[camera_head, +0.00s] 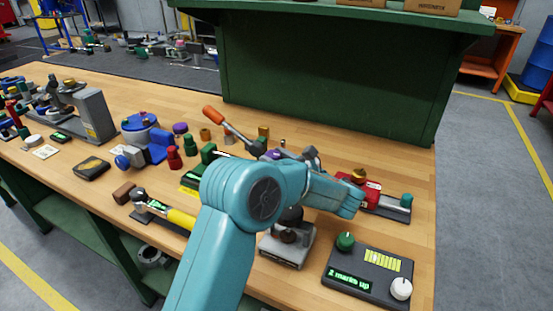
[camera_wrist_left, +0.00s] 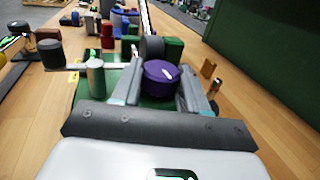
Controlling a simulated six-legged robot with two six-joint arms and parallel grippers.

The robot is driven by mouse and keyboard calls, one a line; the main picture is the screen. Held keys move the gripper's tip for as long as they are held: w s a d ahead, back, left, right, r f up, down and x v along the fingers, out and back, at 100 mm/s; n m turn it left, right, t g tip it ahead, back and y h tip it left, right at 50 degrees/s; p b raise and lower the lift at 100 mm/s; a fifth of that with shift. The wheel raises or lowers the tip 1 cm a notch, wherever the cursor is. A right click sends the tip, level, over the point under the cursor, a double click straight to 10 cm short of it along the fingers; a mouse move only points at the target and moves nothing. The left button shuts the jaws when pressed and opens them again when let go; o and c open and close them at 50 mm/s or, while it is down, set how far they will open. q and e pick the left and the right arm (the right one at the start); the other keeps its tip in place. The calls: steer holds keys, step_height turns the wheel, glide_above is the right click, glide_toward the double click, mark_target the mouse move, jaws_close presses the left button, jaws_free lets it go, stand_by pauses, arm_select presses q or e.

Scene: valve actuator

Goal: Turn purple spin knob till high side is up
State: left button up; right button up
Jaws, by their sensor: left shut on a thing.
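The purple spin knob (camera_wrist_left: 158,78) sits between the two fingers of my left gripper (camera_wrist_left: 162,84) in the wrist view. The fingers are closed on its sides. A short white mark shows on the knob's top face. In the head view only a small purple part of the knob (camera_head: 272,155) shows. My teal left arm hides much of the valve actuator there. A green body (camera_wrist_left: 120,84) lies under and around the knob. Which side of the knob is high cannot be told. My right gripper is in neither view.
A lever with an orange handle (camera_head: 213,115) rises behind the knob. A control box (camera_head: 368,276) with a green knob and white knob reads "2 marks up". A blue valve (camera_head: 145,140), red pieces and a yellow-handled hammer (camera_head: 165,210) lie to the left. A green panel (camera_head: 325,75) stands behind.

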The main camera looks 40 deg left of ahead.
arm_select(q)
steer(key=shift+s+m+t, duration=0.1)
steer(key=shift+m+t, duration=0.6)
steer(key=shift+t, duration=0.4)
steer(key=o, duration=1.1)
steer(key=shift+c, duration=0.2)
steer(key=shift+d, duration=0.1)
steer(key=d, duration=0.5)
steer(key=s+d, duration=0.1)
steer(key=d, duration=0.4)
steer(key=s+d+b, duration=0.1)
steer(key=d, duration=0.5)
steer(key=shift+s, duration=0.15)
